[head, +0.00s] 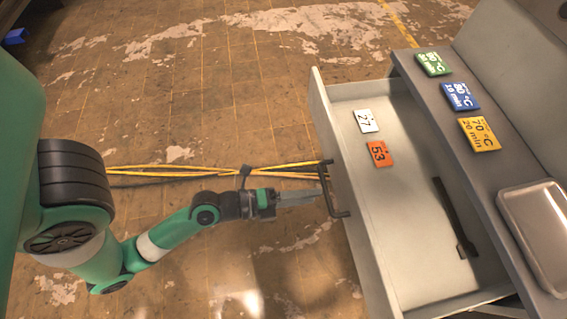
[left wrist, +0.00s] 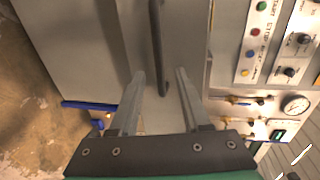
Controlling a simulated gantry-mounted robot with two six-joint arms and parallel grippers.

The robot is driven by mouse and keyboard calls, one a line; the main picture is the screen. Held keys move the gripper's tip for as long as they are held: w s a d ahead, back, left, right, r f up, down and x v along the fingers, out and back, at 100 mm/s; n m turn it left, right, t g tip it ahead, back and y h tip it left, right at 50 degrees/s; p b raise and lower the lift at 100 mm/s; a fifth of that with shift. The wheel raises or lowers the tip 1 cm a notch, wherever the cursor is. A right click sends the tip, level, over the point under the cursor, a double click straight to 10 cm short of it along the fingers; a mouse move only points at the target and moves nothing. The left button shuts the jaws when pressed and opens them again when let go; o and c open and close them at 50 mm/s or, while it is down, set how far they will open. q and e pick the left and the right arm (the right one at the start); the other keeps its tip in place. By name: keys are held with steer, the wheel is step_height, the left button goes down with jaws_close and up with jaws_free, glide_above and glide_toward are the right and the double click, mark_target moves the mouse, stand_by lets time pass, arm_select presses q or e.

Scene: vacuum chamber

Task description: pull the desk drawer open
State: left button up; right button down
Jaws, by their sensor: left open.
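The desk drawer (head: 428,225) is pulled out in the head view, with its pale inside showing. Its dark bar handle (head: 327,188) sits on the front panel (head: 347,197). My left gripper (head: 317,196) is at the handle, its fingers pointing at the drawer front. In the left wrist view the handle (left wrist: 157,45) runs between the two open fingers of my left gripper (left wrist: 161,75), with a gap on each side. I cannot tell whether a finger touches it. My right gripper is not in view.
In the drawer lie a white "27" tag (head: 366,121), an orange "53" tag (head: 379,154) and a dark bar-shaped object (head: 453,217). The desktop holds green (head: 434,64), blue (head: 460,97) and yellow (head: 478,134) cards and a metal tray (head: 507,203). Yellow cables (head: 150,169) cross the floor.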

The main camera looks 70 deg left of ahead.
arm_select(q)
steer(key=v, duration=0.6)
stand_by(0.5)
